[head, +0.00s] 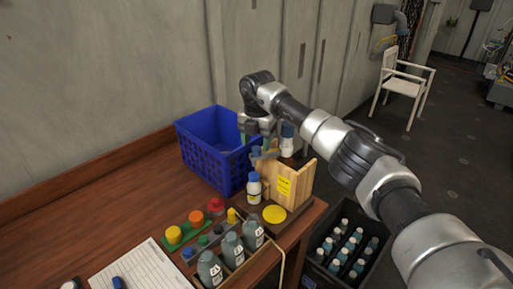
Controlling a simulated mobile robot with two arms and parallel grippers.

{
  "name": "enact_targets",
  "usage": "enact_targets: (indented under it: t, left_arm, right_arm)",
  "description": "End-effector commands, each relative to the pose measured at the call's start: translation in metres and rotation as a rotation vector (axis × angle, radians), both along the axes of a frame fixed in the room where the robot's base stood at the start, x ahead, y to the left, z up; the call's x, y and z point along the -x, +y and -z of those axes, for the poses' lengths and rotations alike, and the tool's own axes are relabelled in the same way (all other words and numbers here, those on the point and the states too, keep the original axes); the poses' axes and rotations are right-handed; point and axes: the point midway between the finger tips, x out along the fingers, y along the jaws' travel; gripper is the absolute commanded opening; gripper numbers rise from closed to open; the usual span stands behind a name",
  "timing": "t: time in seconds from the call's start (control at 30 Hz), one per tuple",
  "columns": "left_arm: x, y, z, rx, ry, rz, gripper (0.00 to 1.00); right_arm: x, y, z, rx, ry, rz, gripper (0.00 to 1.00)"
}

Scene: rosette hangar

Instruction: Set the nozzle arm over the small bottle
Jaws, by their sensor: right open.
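A small white bottle with a blue cap (254,188) stands upright on the table beside a wooden stand with a yellow label (296,186). A short grey piece (264,154), which looks like the nozzle arm, shows at the top of the stand, above and slightly right of the small bottle. My right gripper (257,142) is open and points down at the top of the stand, close to the grey piece. I cannot tell whether they touch. A bottle with a blue band (288,139) shows just behind the stand's top. My left gripper is not in view.
A blue basket (213,158) stands behind and left of the stand. A yellow disc (274,214) lies before the stand. A divided tray holds grey bottles (231,248); coloured caps (196,218) sit beside it. A dark crate of bottles (345,243) stands right of the table.

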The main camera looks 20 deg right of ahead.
Motion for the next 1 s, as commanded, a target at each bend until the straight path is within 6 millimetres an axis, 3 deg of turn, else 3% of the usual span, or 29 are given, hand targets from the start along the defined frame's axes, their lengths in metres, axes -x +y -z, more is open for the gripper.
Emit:
enact_targets:
  t: [0.2, 0.4, 0.6, 1.0]
  left_arm:
    - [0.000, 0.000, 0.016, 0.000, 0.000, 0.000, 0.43]
    - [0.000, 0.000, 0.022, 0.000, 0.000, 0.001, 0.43]
    - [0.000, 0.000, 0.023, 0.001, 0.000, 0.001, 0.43]
    - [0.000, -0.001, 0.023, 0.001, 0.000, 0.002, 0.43]
  right_arm:
    - [0.000, 0.000, -0.045, -0.001, -0.006, 0.000, 0.57]
    - [0.000, 0.000, -0.076, -0.001, -0.004, 0.000, 0.57]
    - [0.001, -0.001, -0.086, 0.000, 0.000, -0.001, 0.57]
    - [0.001, -0.001, -0.086, -0.001, -0.001, 0.000, 0.57]
